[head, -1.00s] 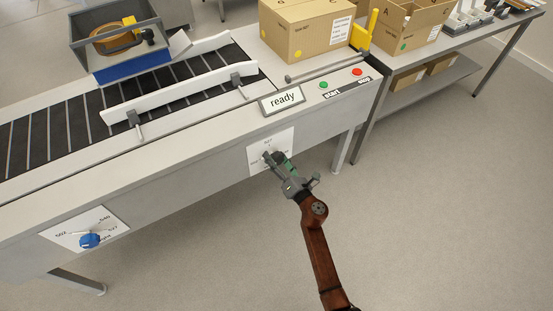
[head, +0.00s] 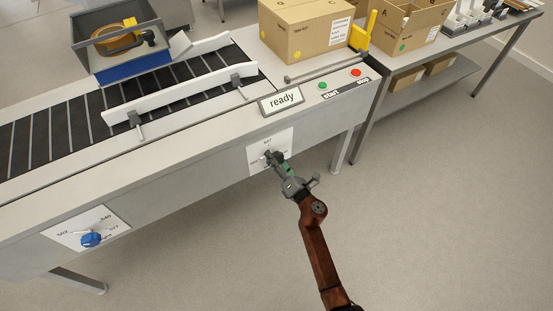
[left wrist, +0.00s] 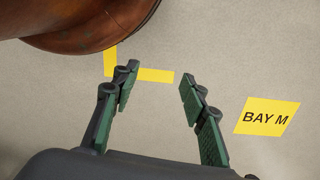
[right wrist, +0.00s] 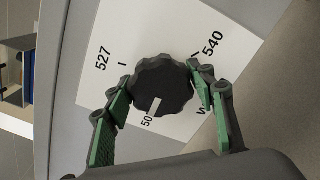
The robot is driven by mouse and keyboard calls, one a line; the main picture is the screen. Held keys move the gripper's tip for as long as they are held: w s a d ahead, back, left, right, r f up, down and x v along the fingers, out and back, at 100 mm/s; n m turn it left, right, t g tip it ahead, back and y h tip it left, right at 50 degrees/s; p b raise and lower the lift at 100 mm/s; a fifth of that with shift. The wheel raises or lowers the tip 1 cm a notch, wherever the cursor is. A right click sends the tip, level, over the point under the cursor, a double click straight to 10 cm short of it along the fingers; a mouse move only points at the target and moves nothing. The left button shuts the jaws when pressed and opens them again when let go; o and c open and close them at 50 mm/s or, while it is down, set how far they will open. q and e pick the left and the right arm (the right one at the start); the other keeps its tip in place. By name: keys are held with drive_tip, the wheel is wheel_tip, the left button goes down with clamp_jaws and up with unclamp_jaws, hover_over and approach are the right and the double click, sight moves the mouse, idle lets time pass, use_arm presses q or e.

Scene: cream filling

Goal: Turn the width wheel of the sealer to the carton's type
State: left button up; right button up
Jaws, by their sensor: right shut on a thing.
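The dark, ridged wheel (right wrist: 162,86) sits on a white plate (right wrist: 110,28) on the sealer's front face. In the right wrist view the plate reads 527, 540 and a partly covered "50". The wheel's pale mark points toward that "50". My right gripper (head: 272,157) is shut on this wheel, one finger on each side; in the head view it hides most of it. The carton (head: 300,36), brown with a yellow dot and a white label, stands on the sealer (head: 180,140); its print is too small to read. My left gripper (left wrist: 155,90) is open and empty above the floor.
A blue wheel (head: 91,240) on another numbered plate is at the left of the front face. A "ready" sign (head: 282,101), a green button (head: 323,85) and a red button (head: 356,72) are on top. Another open carton (head: 412,24) stands at right. Floor in front is clear.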

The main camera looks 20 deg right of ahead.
drive_tip(key=m+p, duration=0.3)
drive_tip(key=m, duration=0.6)
drive_tip(key=m+p, duration=0.1)
drive_tip(key=m, duration=0.2)
drive_tip(key=m+p, duration=0.2)
drive_tip(key=m, duration=0.1)
drive_tip(key=shift+f+m, duration=0.2)
drive_tip(key=shift+m, duration=0.1)
use_arm(q)
drive_tip(key=s+a+f, duration=0.2)
drive_tip(key=s+f, duration=0.1)
drive_tip(key=f, duration=0.6)
drive_tip(key=s+a+f, duration=0.2)
drive_tip(key=s+f, duration=0.2)
drive_tip(key=f, duration=0.6)
drive_tip(key=shift+y+p, duration=0.35)
drive_tip(key=shift+y, duration=0.05)
use_arm(e)
drive_tip(key=shift+f+m, duration=0.1)
drive_tip(key=shift+m, duration=0.7)
drive_tip(key=o, duration=1.2)
drive_tip(key=shift+s, duration=0.1)
drive_tip(key=s, duration=0.4)
drive_tip(key=s+d, duration=0.1)
drive_tip(key=s, duration=0.6)
drive_tip(key=shift+s+d, duration=0.2)
drive_tip(key=shift+s, duration=0.2)
